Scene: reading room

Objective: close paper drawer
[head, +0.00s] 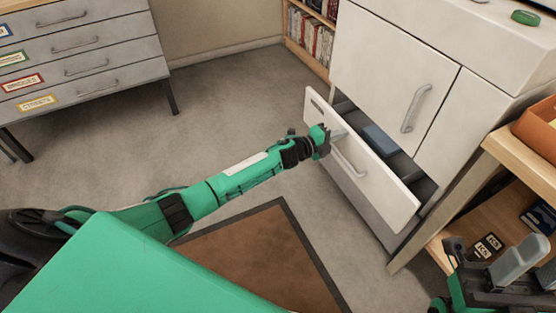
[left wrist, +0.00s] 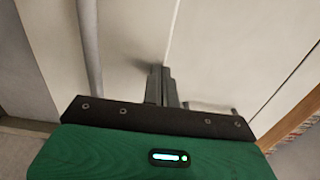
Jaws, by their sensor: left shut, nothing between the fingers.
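The paper drawer (head: 372,172) is the low white drawer of the white cabinet (head: 385,60), and it stands pulled out. Its grey bar handle (head: 347,160) is on the front, and a blue-grey item (head: 380,140) lies inside. My left gripper (head: 338,134) is shut and empty, at the drawer front near its upper edge, left of the handle's middle. In the left wrist view its fingers (left wrist: 161,84) are together against or close to a white panel; I cannot tell whether they touch. My right gripper (head: 495,262) is partly in view at the lower right, its jaw opening unclear.
A wooden shelf unit (head: 470,200) stands right of the drawer, close to my right gripper. A grey drawer cabinet (head: 85,60) is at the upper left. A brown mat (head: 260,260) lies on the floor. The carpet (head: 230,110) behind my left arm is clear.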

